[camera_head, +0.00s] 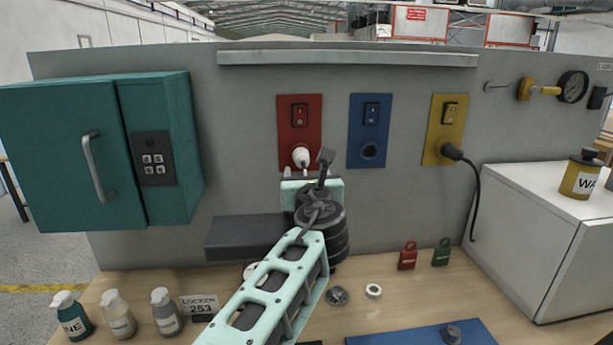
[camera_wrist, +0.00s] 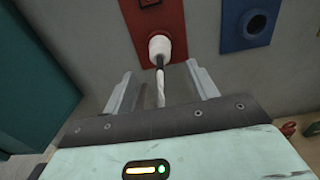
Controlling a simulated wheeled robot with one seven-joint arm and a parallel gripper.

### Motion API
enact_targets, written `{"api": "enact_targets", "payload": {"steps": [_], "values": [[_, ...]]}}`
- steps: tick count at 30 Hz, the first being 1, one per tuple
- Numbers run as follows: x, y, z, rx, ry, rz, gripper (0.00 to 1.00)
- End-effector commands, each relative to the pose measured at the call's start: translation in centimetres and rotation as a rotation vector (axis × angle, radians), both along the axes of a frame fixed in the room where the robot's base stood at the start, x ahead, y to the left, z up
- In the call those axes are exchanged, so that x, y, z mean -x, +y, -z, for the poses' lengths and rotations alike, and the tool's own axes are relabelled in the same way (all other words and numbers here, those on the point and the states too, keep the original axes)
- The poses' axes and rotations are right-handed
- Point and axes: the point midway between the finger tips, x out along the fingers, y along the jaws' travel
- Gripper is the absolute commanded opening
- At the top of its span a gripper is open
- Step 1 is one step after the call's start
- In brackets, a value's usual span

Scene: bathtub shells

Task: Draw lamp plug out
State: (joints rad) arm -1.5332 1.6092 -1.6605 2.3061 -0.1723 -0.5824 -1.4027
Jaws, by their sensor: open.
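A white plug (camera_head: 301,157) sits in the lower socket of the red panel (camera_head: 288,122) on the grey wall. It also shows in the wrist view (camera_wrist: 159,46), with a cord running from it toward my gripper (camera_wrist: 162,84). My gripper is open. Its two fingers stand apart on either side of the cord, with the plug just beyond their tips. In the head view my gripper (camera_head: 313,168) is just below and right of the plug and partly hidden by my arm. A black plug (camera_head: 451,152) with a black cable sits in the yellow panel (camera_head: 437,130).
A blue panel (camera_head: 369,105) with an empty round socket is right of the red one. A teal cabinet (camera_head: 65,150) juts out at left. A dark ledge (camera_head: 232,238) is below. Bottles, padlocks and a white box (camera_head: 522,230) are around the wooden bench.

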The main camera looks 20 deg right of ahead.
Motion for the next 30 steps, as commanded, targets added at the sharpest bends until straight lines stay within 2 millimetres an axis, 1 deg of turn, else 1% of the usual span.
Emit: {"api": "enact_targets", "payload": {"steps": [9, 15, 21, 30], "values": [[-4.2, -0.9, 0.0, 0.000, 0.001, 0.001, 0.58], [-6.1, -1.2, 0.0, 0.001, 0.000, 0.000, 0.58], [-6.8, -1.4, 0.0, 0.000, 0.000, 0.000, 0.58], [-6.9, -1.4, 0.0, 0.000, 0.000, 0.000, 0.58]]}}
